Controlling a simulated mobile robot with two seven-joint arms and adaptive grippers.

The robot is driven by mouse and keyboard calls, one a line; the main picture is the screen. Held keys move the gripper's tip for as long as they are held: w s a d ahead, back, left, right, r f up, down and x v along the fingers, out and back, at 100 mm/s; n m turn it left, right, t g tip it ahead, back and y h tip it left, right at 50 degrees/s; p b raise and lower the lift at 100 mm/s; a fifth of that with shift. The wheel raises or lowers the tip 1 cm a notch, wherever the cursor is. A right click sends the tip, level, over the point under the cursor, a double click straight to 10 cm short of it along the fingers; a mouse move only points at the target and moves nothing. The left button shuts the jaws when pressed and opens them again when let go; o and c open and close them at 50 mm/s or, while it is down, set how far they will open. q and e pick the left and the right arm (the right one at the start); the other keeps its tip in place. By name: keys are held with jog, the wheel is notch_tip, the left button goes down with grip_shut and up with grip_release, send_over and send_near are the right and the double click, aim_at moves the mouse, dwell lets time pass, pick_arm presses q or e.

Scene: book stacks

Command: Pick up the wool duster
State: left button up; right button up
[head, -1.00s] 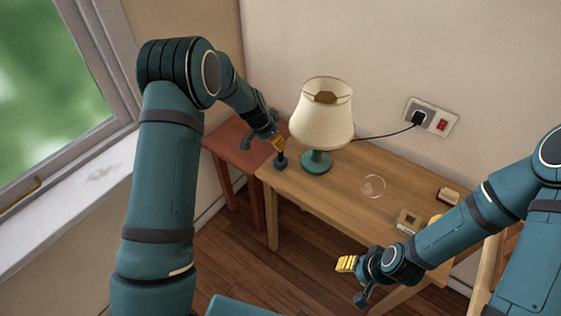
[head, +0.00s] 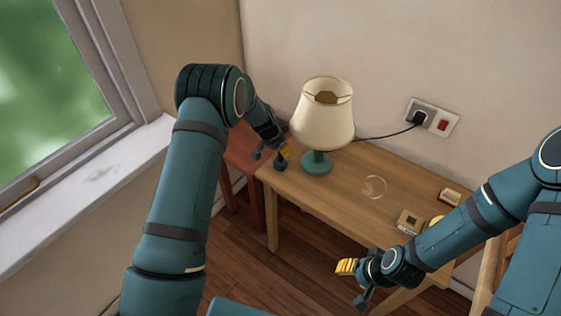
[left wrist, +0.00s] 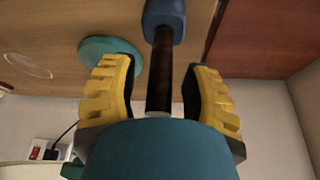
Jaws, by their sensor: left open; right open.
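The wool duster appears to be the small upright thing with a dark blue lower end (head: 281,163) at the wooden table's left corner. In the left wrist view its dark rod-like handle (left wrist: 161,72) runs between my yellow finger pads, with the blue end beyond them. My left gripper (head: 274,152) is open around the handle; a gap shows on both sides, wider on the left. The upper handle is partly hidden by the gripper in the head view. My right gripper (head: 353,282) is open and empty, in front of the table.
A lamp with a cream shade (head: 323,112) and green base stands right beside the duster. A clear round thing (head: 373,187) and small wooden items (head: 409,222) lie on the table (head: 335,195). A reddish side table (head: 240,150) is at the left.

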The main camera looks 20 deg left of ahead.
pick_arm(q)
grip_shut()
jog(key=shift+r, duration=0.15)
